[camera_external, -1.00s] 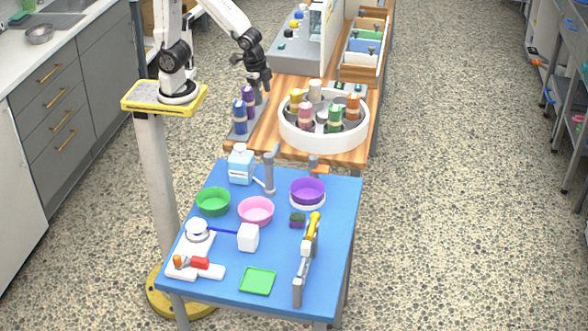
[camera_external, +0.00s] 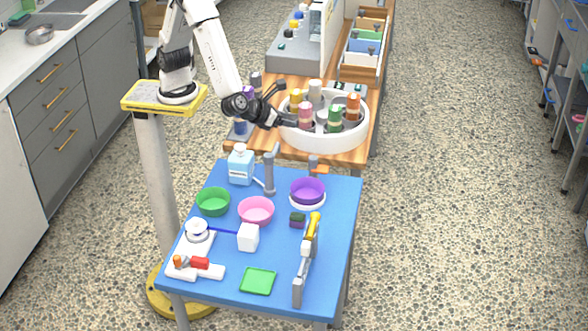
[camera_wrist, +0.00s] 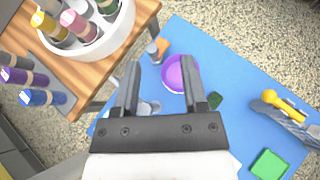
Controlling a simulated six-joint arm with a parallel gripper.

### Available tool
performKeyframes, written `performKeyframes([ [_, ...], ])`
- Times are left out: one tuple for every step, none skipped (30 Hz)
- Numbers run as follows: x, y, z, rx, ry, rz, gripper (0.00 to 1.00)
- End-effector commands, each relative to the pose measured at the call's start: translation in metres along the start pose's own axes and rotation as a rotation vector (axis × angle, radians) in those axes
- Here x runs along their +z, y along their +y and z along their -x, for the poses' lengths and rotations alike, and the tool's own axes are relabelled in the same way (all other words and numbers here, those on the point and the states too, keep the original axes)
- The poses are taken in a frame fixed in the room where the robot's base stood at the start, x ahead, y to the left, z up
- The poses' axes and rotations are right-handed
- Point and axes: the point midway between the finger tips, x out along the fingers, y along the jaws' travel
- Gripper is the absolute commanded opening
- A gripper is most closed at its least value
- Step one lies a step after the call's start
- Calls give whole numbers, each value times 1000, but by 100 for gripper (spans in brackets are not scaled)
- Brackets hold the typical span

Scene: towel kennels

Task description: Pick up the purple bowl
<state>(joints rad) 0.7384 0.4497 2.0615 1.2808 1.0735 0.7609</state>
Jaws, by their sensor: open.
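The purple bowl (camera_external: 307,190) sits on a white round base at the back right of the blue table. In the wrist view the purple bowl (camera_wrist: 174,74) shows between and beyond my fingers, partly covered by the right finger. My gripper (camera_external: 290,121) is near the front of the round white carousel, above and behind the bowl, well apart from it. In the wrist view my gripper (camera_wrist: 162,75) is open and empty, its two dark fingers spread.
A grey post (camera_external: 269,172) stands left of the bowl, with a soap bottle (camera_external: 240,166) beyond it. Pink (camera_external: 256,211) and green (camera_external: 213,201) bowls are nearby. The white carousel (camera_external: 322,138) holds several bottles. A yellow-handled tool (camera_external: 310,238) stands at the table's right.

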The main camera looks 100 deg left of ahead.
Motion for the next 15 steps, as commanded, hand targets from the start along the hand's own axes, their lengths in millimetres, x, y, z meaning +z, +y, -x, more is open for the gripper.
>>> performKeyframes([
  [-4,-12,6,-33,-36,-60,55],
  [-5,-18,9,-51,-57,-94,55],
  [-6,-25,14,-74,-86,-136,55],
  [-8,-31,17,-90,-107,-167,55],
  [-9,-37,20,-107,-128,-195,55],
  [-11,-44,26,-130,-156,-233,55],
  [-13,-49,29,-143,-177,-260,55],
  [-14,-54,33,-160,-197,-286,55],
  [-18,-57,32,-167,-210,-305,55],
  [-23,-56,27,-161,-206,-301,55],
  [-27,-56,24,-160,-205,-299,55],
  [-33,-56,20,-160,-204,-298,55],
  [-37,-56,18,-160,-204,-298,55],
  [-42,-56,15,-160,-203,-297,55],
  [-49,-56,10,-160,-203,-297,55],
])
